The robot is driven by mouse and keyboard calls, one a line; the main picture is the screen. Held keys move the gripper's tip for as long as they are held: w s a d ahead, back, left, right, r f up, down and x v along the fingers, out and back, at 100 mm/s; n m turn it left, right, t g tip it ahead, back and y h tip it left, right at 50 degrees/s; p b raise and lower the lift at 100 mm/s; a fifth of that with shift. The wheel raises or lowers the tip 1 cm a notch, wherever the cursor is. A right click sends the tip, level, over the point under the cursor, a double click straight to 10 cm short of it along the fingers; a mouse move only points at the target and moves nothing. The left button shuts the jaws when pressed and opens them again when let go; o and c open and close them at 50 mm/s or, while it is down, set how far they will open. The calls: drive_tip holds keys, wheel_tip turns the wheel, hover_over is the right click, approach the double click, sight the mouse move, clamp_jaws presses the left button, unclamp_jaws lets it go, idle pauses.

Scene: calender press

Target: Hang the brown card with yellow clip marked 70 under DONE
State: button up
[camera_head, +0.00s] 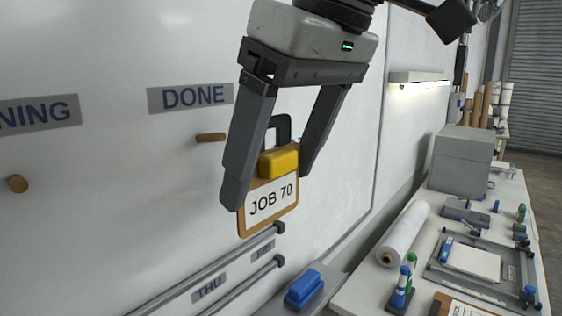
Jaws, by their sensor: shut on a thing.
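The brown card (242,218) with a yellow clip (279,163) and a dark loop on top reads JOB 70. It hangs upright, slightly tilted, between the fingers of my gripper (270,187), which is shut on it. The left finger covers part of the card's left side. The DONE label (191,97) is on the whiteboard, left of my gripper. A bare wooden peg (211,137) sticks out below the label, just left of my left finger. The card is to the right of the peg and apart from it.
Another wooden peg (18,184) sits at the far left under a label ending in NING (40,113). Rails (205,270) run along the lower whiteboard. A blue eraser (303,287) lies below. At right, a bench holds a paper roll (404,234), bottles and a grey box (462,160).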

sight(225, 136)
drive_tip(key=shift+w+a, duration=0.1)
drive_tip(key=shift+w, duration=0.2)
drive_tip(key=shift+w+a+f, duration=0.1)
drive_tip(key=shift+w+a, duration=0.2)
drive_tip(key=shift+a, duration=0.2)
drive_tip(key=shift+w+a+f+p, duration=0.15)
drive_tip(key=shift+w+a+p, duration=0.15)
drive_tip(key=shift+w+a, duration=1.05)
drive_tip(key=shift+w+a+f+p, duration=0.15)
drive_tip(key=shift+w+a+p, duration=0.1)
drive_tip(key=shift+w+a, duration=1.05)
drive_tip(key=shift+w+a+f, duration=0.2)
drive_tip(key=shift+a+f, duration=0.2)
drive_tip(key=shift+a, duration=0.25)
drive_tip(key=o, duration=1.1)
